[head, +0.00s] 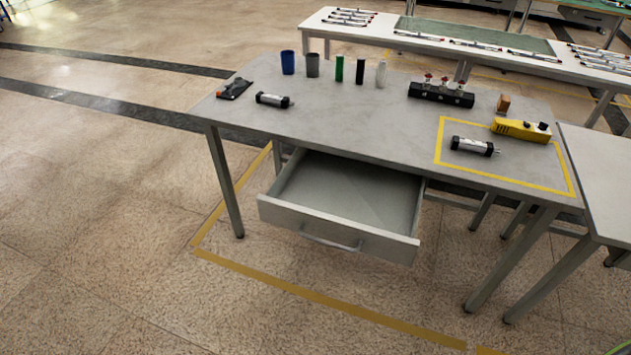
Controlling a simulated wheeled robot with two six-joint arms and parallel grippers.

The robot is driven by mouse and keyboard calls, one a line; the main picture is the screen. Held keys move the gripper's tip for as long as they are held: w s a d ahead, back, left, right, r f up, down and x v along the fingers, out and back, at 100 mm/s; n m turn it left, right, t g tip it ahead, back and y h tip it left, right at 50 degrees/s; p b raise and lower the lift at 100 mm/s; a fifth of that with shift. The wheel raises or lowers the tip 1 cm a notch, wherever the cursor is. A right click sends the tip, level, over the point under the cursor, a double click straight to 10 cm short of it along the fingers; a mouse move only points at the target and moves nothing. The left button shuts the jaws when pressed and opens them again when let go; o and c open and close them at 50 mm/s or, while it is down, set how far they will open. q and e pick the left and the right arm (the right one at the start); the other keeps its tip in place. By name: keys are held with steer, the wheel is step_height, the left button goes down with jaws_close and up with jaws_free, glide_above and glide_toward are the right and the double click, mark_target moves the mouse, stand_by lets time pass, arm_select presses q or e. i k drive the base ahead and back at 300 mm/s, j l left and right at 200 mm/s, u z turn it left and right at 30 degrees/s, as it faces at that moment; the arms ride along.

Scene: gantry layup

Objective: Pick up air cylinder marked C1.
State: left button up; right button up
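Two air cylinders with silver bodies and black end caps lie on the grey workbench (350,125). One air cylinder (272,100) lies at the left part of the bench, in front of the blue cup. The other air cylinder (472,146) lies inside a yellow taped rectangle (437,142) at the right. Any C1 marking is too small to read, so I cannot tell which one is C1. Neither of my grippers shows in the head view.
An empty drawer (340,227) stands open at the bench front. Behind the cylinders are a blue cup (288,62), grey cup (313,64), small bottles, a black valve block (441,94) and a yellow device (520,130). Another table (595,170) adjoins right. Floor in front is clear.

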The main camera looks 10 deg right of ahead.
mark_target(488, 149)
steer(key=l+z, duration=0.1)
steer(key=z, duration=1.6)
steer(key=k+l, duration=0.05)
steer(key=l, duration=0.05)
